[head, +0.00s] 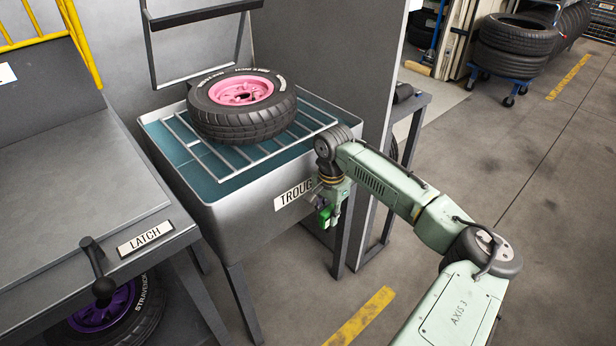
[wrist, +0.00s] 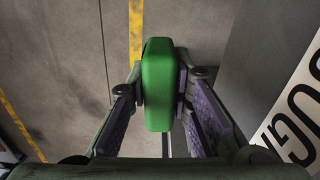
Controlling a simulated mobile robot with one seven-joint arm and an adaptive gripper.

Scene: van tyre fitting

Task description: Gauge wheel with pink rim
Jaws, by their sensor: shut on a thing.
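The wheel with the pink rim (head: 241,91) lies flat on the metal grate over the trough (head: 252,210), its black tyre lettered in white. My gripper (head: 325,217) hangs at the trough's front right, beside the TROUGH label and below the level of the wheel, apart from it. In the wrist view my gripper (wrist: 157,95) is shut on a green object (wrist: 159,84) with rounded edges, held between the two purple-padded fingers. The green object also shows small in the head view (head: 324,216). I cannot tell for sure that it is a gauge.
A bench with a LATCH label (head: 145,237) and a dark lever (head: 97,268) stands at left. A purple-rimmed wheel (head: 105,310) is beneath it. A grey panel (head: 335,60) rises behind the trough. Tyres (head: 515,45) stack at back right. Floor at right is clear.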

